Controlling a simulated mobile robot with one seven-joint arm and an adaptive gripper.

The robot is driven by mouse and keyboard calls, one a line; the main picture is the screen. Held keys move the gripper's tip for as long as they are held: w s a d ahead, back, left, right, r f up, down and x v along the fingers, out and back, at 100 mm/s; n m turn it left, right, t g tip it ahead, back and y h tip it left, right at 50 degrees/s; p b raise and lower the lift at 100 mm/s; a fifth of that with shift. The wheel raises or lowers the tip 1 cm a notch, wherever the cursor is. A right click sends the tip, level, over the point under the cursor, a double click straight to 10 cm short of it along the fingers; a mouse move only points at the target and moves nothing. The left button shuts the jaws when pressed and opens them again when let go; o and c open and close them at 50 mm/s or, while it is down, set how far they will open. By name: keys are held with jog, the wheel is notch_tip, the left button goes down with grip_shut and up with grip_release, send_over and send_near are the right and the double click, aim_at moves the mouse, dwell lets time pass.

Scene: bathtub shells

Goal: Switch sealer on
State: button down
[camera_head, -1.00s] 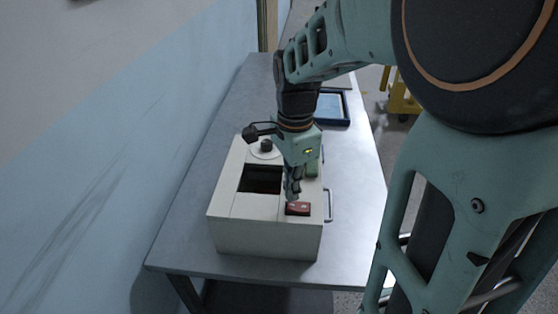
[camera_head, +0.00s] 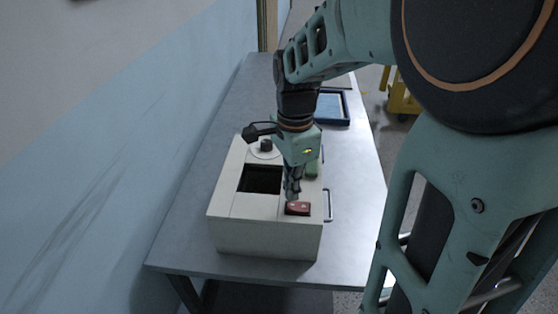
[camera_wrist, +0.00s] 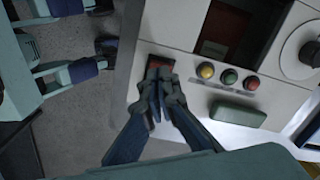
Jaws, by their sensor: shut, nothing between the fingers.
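The sealer is a cream box (camera_head: 264,239) on a grey table, with a dark rectangular opening in its top. Its red rocker switch (camera_head: 298,208) sits at the near right corner of the top. My gripper (camera_head: 292,196) points down, its fingers shut and empty, at the far-left edge of the switch. In the wrist view the fingertips (camera_wrist: 162,84) are right at the switch (camera_wrist: 160,62) and cover part of it. I cannot tell whether they touch it.
Yellow (camera_wrist: 206,70), green (camera_wrist: 229,77) and red (camera_wrist: 252,82) round buttons or lamps line the sealer's top beside a green block (camera_wrist: 238,114). A round dial (camera_head: 265,148) is at its far end. A metal handle (camera_head: 329,205) sticks out on the right. A blue-rimmed tray (camera_head: 332,107) lies farther back.

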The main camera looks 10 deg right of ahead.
aim_at(291, 203)
jog(key=shift+f+b, duration=0.9)
jog(key=shift+f, duration=0.3)
dwell(0.4)
jog(key=shift+r, duration=0.1)
jog(key=shift+r+p, duration=2.85)
jog(key=shift+r, duration=0.65)
